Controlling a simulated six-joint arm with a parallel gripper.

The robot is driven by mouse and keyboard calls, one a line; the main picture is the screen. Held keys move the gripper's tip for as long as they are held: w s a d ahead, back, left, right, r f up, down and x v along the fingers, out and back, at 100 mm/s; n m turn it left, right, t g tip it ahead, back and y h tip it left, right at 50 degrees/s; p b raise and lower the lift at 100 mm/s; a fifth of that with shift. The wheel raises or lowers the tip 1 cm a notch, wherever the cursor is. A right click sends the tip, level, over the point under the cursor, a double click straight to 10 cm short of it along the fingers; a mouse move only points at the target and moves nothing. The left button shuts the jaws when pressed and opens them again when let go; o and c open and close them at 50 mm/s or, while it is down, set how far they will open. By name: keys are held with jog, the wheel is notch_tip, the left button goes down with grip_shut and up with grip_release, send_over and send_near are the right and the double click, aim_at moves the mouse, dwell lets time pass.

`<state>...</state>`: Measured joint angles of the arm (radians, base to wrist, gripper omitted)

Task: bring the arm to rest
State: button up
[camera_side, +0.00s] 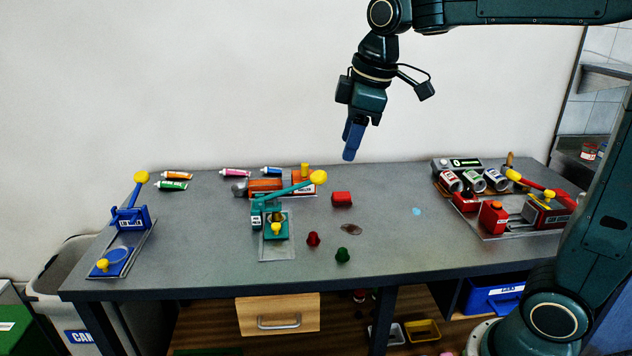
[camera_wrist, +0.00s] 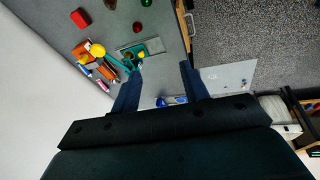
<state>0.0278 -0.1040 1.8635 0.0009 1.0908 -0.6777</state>
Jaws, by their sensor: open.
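My gripper (camera_side: 350,142) hangs in the air above the back of the grey table (camera_side: 390,235), fingers pointing down. In the wrist view my gripper (camera_wrist: 160,82) shows two dark blue fingers spread apart with nothing between them. It touches nothing. A red block (camera_side: 342,199) lies on the table below it and also shows in the wrist view (camera_wrist: 79,18).
A teal lever press (camera_side: 275,222), a blue press (camera_side: 130,217) and an orange machine (camera_side: 265,187) stand on the left half. A red machine (camera_side: 493,217) and several cans (camera_side: 473,180) are at right. Red (camera_side: 313,239) and green (camera_side: 342,255) pieces lie near the front. The air around my gripper is clear.

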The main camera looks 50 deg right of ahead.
jog(key=s+f+m+t, duration=0.1)
jog(key=s+f+m, duration=0.2)
jog(key=s, duration=0.6)
jog(key=s+a+f+m+t, duration=0.1)
jog(key=s+f+m, duration=0.2)
jog(key=s, duration=0.6)
jog(key=shift+s+m, duration=0.15)
jog(key=shift+m, duration=0.55)
